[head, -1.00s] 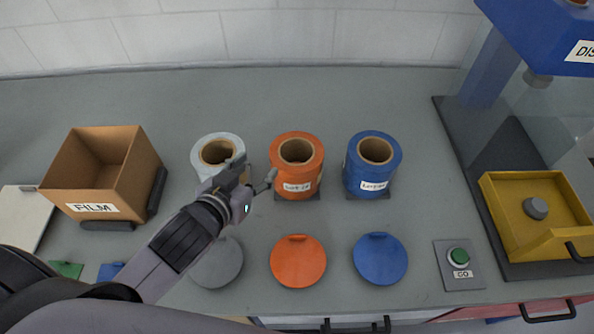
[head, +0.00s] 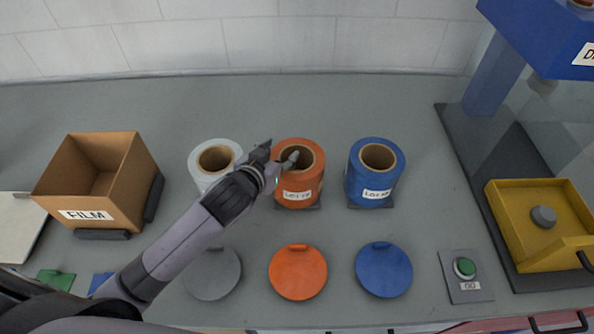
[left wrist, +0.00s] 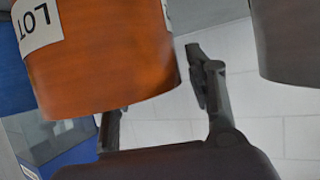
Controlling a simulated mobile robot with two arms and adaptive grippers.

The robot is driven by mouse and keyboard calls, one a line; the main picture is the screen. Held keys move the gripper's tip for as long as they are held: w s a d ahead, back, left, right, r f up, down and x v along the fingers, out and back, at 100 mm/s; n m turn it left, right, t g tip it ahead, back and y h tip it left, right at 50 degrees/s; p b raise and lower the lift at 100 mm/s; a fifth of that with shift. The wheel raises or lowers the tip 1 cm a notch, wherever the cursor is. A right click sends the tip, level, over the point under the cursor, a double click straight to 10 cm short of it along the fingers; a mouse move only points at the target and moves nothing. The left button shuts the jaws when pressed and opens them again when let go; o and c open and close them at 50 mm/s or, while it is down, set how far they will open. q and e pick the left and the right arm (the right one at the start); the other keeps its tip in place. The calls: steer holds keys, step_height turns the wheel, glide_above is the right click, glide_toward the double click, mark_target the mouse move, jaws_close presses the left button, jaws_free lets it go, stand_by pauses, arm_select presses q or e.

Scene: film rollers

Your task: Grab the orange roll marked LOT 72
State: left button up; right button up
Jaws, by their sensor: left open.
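The orange roll (head: 314,186) stands upright in the middle of the row of rolls on the counter. Its white label begins "LOT"; the number is too small to read surely. My left gripper (head: 277,156) is open at the roll's upper left side, one finger showing over its top. In the left wrist view the orange roll (left wrist: 105,60) fills the upper left, with "LOT" on its label. There my left gripper (left wrist: 158,103) has one finger partly hidden behind the roll and the other by its right edge. I cannot tell whether they touch it. My right gripper is out of view.
A white roll (head: 202,177) stands left and a blue roll (head: 359,188) right. Grey, orange (head: 298,276) and blue discs lie in front. A FILM box (head: 130,214) is at left, a GO button (head: 464,267) and yellow tray (head: 510,245) at right.

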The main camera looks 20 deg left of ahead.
arm_select(q)
steer(key=shift+w, duration=0.2)
steer(key=shift+s, duration=0.1)
steer(key=shift+c, duration=0.5)
jaws_close()
steer(key=shift+r, duration=0.1)
stand_by(0.4)
